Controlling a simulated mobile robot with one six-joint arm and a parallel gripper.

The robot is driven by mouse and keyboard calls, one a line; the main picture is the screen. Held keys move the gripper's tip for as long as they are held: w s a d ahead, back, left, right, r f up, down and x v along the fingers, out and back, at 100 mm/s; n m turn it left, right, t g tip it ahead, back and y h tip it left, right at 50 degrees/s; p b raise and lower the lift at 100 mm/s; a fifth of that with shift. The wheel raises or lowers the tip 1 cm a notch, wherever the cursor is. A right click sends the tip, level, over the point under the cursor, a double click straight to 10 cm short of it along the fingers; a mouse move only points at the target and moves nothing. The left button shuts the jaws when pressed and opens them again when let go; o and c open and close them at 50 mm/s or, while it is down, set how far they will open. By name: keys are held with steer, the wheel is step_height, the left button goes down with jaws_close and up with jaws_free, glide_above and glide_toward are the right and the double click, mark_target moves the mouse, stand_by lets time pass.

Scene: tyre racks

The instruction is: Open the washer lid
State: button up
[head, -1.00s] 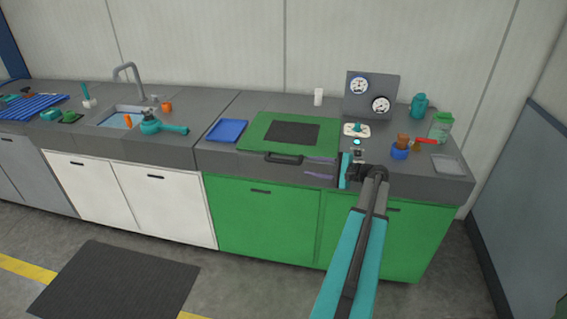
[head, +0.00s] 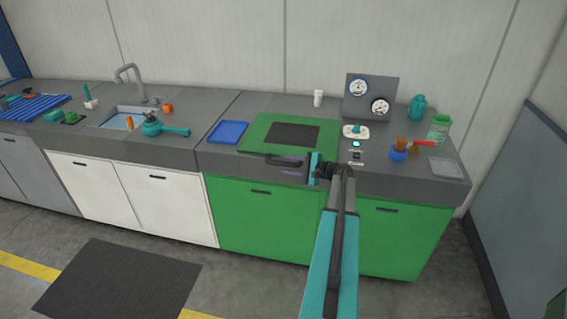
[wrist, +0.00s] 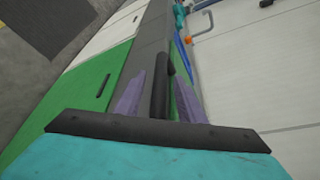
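The washer lid (head: 257,132) is a green panel with a dark inset, lying flat and closed in the grey counter. Its black bar handle (head: 283,160) is at the lid's front edge. My gripper (head: 289,170) is at the right end of this handle, reaching in from the right. In the wrist view the two purple fingers of my gripper (wrist: 158,75) are apart, one on each side of the dark handle (wrist: 159,95). Gaps show between fingers and handle, so it is not gripped. Part of the handle is hidden by the gripper in the head view.
A blue tray (head: 228,131) lies left of the lid. The sink (head: 117,117) is farther left.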

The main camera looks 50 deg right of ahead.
steer(key=shift+x, duration=0.8)
jaws_close()
steer(key=shift+r, duration=0.1)
